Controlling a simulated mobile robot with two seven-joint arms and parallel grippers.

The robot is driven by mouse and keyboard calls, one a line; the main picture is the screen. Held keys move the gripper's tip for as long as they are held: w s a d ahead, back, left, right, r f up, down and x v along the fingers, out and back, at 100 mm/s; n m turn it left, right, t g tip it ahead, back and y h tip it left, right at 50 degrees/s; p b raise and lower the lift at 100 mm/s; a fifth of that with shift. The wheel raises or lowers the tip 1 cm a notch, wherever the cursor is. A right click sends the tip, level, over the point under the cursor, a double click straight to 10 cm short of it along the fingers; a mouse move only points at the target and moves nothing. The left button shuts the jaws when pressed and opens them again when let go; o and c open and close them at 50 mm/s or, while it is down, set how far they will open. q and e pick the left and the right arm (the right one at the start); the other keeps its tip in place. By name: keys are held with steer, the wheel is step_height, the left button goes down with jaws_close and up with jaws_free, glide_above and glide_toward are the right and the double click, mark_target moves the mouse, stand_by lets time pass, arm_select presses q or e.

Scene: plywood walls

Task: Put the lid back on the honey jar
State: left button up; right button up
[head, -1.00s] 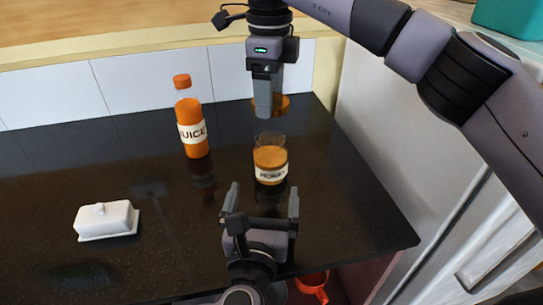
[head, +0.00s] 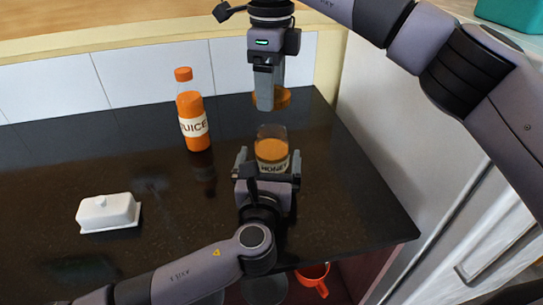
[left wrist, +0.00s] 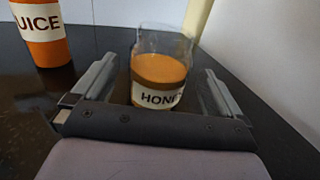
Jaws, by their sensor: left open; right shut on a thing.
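The honey jar (head: 271,150) stands upright and uncovered on the dark counter, with orange honey below its clear rim. It also shows in the left wrist view (left wrist: 160,72), between the fingers. My left gripper (head: 268,165) is open, its fingers on either side of the jar's near part; contact cannot be told. My right gripper (head: 269,100) points down above and behind the jar in the picture. It is shut on the orange-brown lid (head: 284,97), partly hidden by the fingers and held apart from the jar.
A juice bottle (head: 192,112) stands left of the jar. A white butter dish (head: 107,212) sits further left on the counter (head: 150,170). A pale cabinet or appliance side (head: 385,130) rises at the right. A red mug (head: 313,275) is below the counter's front edge.

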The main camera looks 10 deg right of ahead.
mark_target(273, 138)
arm_select(q)
steer(key=shift+x, duration=1.9)
steer(key=c, duration=1.4)
arm_select(e)
steer(key=shift+f, duration=2.5)
